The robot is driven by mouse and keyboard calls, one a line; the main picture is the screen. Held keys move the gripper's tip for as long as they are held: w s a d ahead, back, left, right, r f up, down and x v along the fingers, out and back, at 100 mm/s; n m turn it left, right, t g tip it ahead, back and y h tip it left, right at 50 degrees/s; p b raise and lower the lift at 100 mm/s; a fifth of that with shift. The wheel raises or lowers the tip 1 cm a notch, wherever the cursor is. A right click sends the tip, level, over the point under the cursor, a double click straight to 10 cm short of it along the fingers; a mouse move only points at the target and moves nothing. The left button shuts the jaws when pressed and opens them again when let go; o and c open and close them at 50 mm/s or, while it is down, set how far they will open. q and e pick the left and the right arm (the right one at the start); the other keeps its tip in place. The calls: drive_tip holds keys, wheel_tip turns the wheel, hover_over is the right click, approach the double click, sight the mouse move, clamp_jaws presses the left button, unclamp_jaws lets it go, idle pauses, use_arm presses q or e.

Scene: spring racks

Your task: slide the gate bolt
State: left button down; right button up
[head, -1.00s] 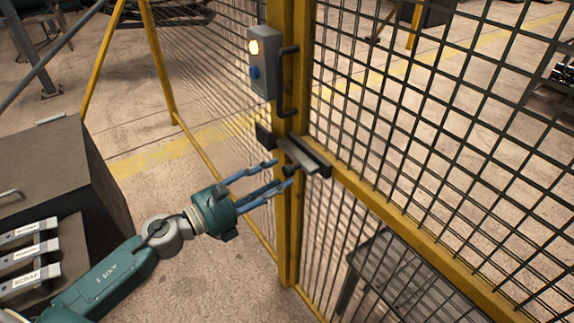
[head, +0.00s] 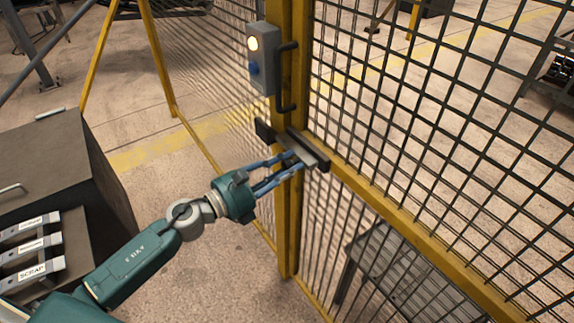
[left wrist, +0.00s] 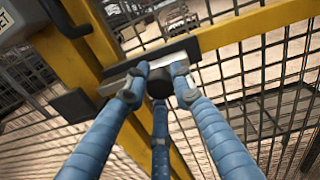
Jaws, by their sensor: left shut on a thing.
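The gate bolt (head: 303,151) is a grey bar in a dark mount on the yellow gate frame, near the middle of the head view. A dark catch (head: 265,133) sits to its left on the post. My left gripper (head: 291,163) is at the bolt, its blue fingers shut around the bolt's dark knob (left wrist: 159,84), which shows between the fingertips in the left wrist view. The bar (left wrist: 114,86) shows to the left of the fingers there. The fingers partly hide the knob and bar. My right gripper is not in view.
A grey box (head: 262,58) with a lit yellow lamp and a blue button is on the post above the bolt, beside a dark handle (head: 289,78). Yellow-framed wire mesh (head: 430,120) fills the right. A dark cabinet (head: 60,165) with labelled trays stands at the left.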

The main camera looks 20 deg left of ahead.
use_arm(q)
drive_tip(key=shift+f, duration=0.15)
drive_tip(key=shift+w+a+f+b, duration=0.1)
drive_tip(key=shift+w+a+b, duration=0.1)
drive_tip(key=shift+a+b, duration=0.1)
drive_tip(key=w+a+b, duration=0.1)
drive_tip(key=w+a, duration=0.1)
drive_tip(key=shift+w+a+b, duration=0.1)
drive_tip(key=shift+a+b, duration=0.3)
drive_tip(key=c, duration=1.5)
unclamp_jaws()
drive_tip(key=shift+o, duration=0.2)
drive_tip(key=v, duration=1.2)
